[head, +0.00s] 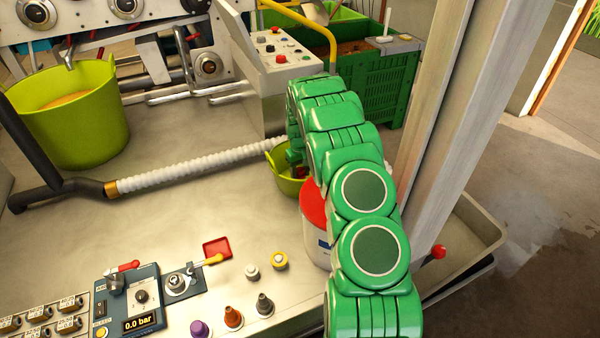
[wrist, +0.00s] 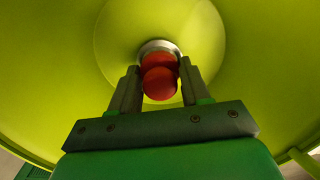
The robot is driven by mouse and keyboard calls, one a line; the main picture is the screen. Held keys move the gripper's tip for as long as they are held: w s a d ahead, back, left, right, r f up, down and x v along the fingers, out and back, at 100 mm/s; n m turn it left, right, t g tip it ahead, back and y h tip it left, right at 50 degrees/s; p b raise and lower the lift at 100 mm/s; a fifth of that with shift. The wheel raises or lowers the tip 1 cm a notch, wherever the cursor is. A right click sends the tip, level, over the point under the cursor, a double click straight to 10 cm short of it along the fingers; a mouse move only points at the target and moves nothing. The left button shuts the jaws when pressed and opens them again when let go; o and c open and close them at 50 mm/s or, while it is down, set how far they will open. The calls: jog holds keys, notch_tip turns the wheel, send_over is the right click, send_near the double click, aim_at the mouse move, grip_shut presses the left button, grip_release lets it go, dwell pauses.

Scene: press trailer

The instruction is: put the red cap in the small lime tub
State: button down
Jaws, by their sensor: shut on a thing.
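My gripper (wrist: 158,74) is shut on the red cap (wrist: 160,84), which sits between its two fingers in the wrist view. Behind the cap's round red face is another red round part and a pale grey rim; I cannot tell whether these belong to the cap. The small lime tub (wrist: 65,65) fills the wrist view around the fingers, its inside facing me. In the head view the small lime tub (head: 286,187) stands on the bench, partly hidden behind my green arm. My gripper (head: 297,160) is over or within its mouth there; its fingers are mostly hidden.
A white container with a red lid (head: 314,203) stands close beside the tub, partly behind my arm. A white ribbed hose (head: 200,166) runs toward the tub. A large lime tub (head: 85,120) is at left. A metal post (head: 455,110) rises at right.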

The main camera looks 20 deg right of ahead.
jog(key=shift+f, duration=0.3)
jog(key=shift+f, duration=0.1)
jog(key=c, duration=0.5)
grip_release()
jog(key=shift+r, duration=0.2)
